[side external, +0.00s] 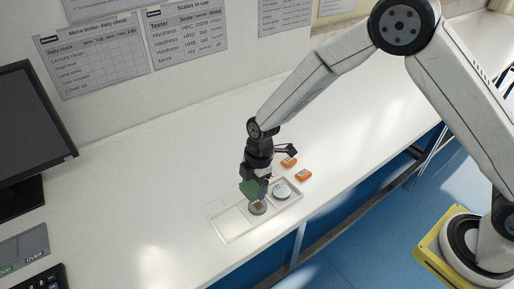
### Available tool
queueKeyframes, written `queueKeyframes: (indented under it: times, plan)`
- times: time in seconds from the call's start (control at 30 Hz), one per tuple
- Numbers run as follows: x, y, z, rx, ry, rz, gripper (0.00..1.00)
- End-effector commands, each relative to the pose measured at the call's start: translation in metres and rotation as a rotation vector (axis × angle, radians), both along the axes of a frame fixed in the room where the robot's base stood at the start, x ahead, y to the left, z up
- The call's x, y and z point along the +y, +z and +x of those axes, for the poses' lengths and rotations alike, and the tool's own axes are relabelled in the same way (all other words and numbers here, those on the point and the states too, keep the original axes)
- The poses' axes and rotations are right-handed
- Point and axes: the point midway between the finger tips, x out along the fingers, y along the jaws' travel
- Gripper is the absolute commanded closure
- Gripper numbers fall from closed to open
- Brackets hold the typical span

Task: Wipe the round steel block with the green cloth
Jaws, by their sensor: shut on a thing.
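My gripper (258,184) points down over a pale tray (238,236) on the bench. It is shut on the green cloth (249,188), which hangs at its left side. Just below the cloth is a round grey block (256,210) with a reddish-brown patch on top, in the tray. The view does not settle whether the cloth touches it. Another round, lighter silvery piece (281,190) lies in the tray to the right. The fingertips are partly hidden by the cloth.
A black monitor (32,130) and a grey panel (24,247) stand at the left. The bench between is clear. The bench's front edge runs close to the tray.

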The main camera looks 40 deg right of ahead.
Motion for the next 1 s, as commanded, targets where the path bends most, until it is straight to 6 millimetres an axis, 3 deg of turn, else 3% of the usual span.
queueKeyframes:
  times: [0.47,1.0]
  plan:
    - [0.006,-0.004,0.0,-0.001,0.069,0.0,0.74]
    - [0.006,-0.051,-0.001,0.001,0.068,-0.001,0.74]
